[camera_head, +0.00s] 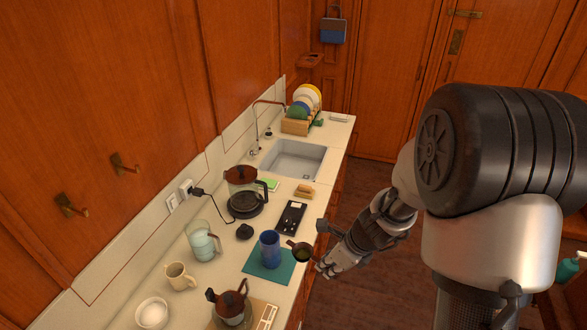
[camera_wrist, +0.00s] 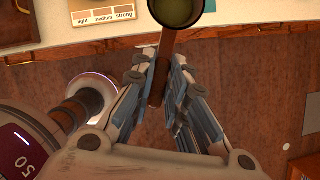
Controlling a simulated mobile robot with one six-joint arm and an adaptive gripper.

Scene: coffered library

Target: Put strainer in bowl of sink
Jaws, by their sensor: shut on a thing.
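The strainer (camera_head: 301,253) has a small round greenish bowl and a brown handle. In the wrist view its round bowl (camera_wrist: 177,10) is at the top edge, partly cut off, and its handle runs down between my fingers. My gripper (camera_head: 322,262) is shut on the handle, and the fingers (camera_wrist: 162,72) press on it from both sides. The strainer is at the counter's front edge, right of a blue cup. The sink (camera_head: 310,154) is a pale rectangular basin further back along the counter, and its visible bowl looks empty.
Between strainer and sink are the blue cup (camera_head: 269,250) on a teal mat (camera_head: 257,272), a black tray (camera_head: 293,217), a wooden block (camera_head: 304,191) and a coffee pot (camera_head: 244,196). A faucet (camera_head: 257,125) and dish rack (camera_head: 296,127) stand by the sink.

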